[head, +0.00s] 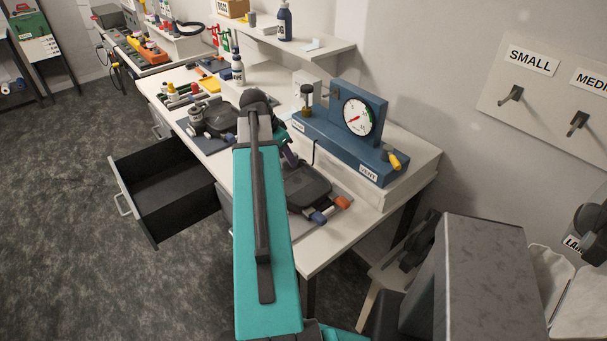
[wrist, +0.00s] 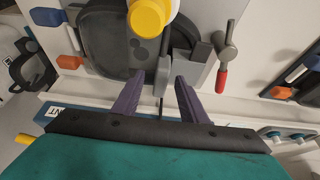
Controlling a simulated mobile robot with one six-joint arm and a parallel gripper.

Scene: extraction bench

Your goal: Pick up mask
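I cannot tell for sure which thing is the mask. A dark, strapped, mask-like thing (wrist: 24,68) is at the left edge of the wrist view, past the bench end. In the head view, a black thing (head: 592,222) hangs at the right edge by a partly hidden label. A black rounded piece (wrist: 105,45) lies in a clamped fixture on the bench; it also shows in the head view (head: 308,186). My gripper (wrist: 158,84) points at this fixture, its two purple fingers apart. A grey part (wrist: 162,76) shows between them; contact is unclear.
A yellow-capped cylinder (wrist: 149,16) stands close beyond the fingers. Orange and blue clamps (head: 319,217) flank the fixture. A blue gauge unit (head: 345,135) stands behind it. A drawer (head: 165,190) is open at the front. Hooks (head: 511,97) are on the right wall.

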